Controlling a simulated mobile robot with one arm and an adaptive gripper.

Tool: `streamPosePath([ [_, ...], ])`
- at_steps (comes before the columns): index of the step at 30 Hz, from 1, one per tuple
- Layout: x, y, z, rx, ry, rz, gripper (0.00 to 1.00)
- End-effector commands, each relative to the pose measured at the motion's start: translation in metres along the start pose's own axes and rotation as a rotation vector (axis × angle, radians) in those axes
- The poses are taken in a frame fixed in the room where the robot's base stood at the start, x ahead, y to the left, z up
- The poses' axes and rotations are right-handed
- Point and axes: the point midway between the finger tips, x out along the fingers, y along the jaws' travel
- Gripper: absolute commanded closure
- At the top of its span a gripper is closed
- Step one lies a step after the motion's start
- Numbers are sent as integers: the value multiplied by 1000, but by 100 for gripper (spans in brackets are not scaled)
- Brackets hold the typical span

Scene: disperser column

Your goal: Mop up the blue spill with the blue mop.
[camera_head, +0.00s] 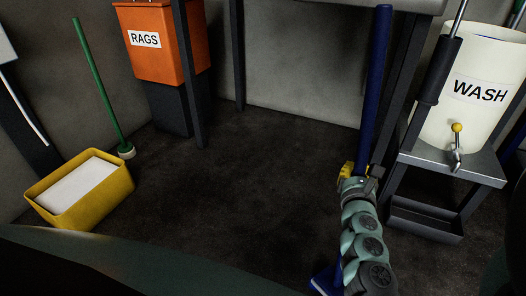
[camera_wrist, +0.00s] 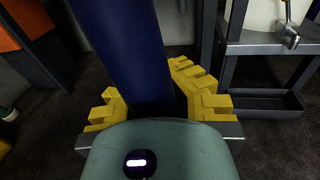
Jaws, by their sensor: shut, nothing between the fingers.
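The blue mop stands almost upright at the right of the head view, with its thick dark blue handle (camera_head: 375,85) rising past the table edge. Its blue head (camera_head: 325,281) is on the floor, partly hidden by my arm. My gripper (camera_head: 352,172), with yellow fingers, is shut right at the handle. In the wrist view the handle (camera_wrist: 122,50) crosses in front of the middle of the fingers and hides where they meet; yellow finger parts show on both sides. I cannot make out the blue spill in either view.
A yellow bin (camera_head: 115,202) with a white top and a green-handled tool (camera_head: 98,85) are at left. An orange RAGS box (camera_head: 158,55) stands behind table legs. A white WASH tank (camera_head: 468,95) with a tap sits on a metal stand (camera_head: 450,165) at right. The middle floor is clear.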

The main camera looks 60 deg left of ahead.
Motion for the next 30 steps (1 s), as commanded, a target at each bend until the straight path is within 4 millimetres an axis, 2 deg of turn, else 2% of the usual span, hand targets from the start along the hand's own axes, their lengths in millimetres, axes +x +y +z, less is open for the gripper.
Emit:
streamPosePath([
  [22, -5, -28, 3, -1, -1, -2, 100],
  [30, -6, -32, 3, -1, -2, -1, 100],
])
